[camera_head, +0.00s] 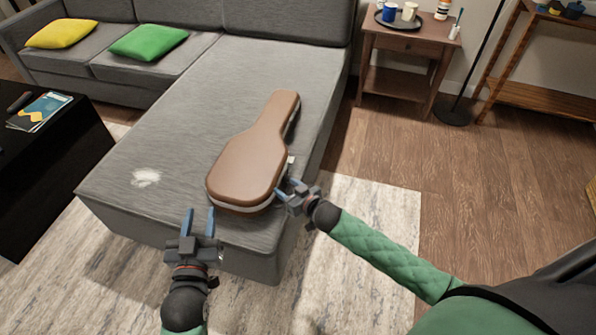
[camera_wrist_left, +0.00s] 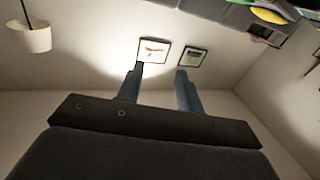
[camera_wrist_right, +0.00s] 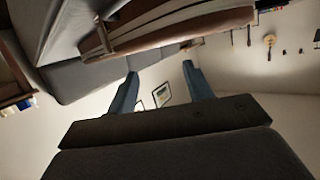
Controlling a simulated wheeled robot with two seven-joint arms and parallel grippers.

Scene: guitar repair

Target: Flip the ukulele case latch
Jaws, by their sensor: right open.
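The brown ukulele case (camera_head: 245,165) lies closed on the grey sofa, its narrow neck pointing to the back right. A small pale latch (camera_head: 290,160) shows on its right side. My right gripper (camera_head: 287,187) is open and empty beside the case's right side, just nearer than the latch; I cannot tell whether it touches the case. In the right wrist view the case (camera_wrist_right: 180,27) spans the top, beyond the open fingers. My left gripper (camera_head: 199,214) is open and empty near the sofa's front edge, in front of the case's wide end.
The grey sofa (camera_head: 130,190) has free room left of the case. A yellow pillow (camera_head: 62,34) and a green pillow (camera_head: 148,42) lie at the back left. A black table (camera_head: 60,165) stands at left. A wooden side table (camera_head: 410,45) with cups stands at the back right.

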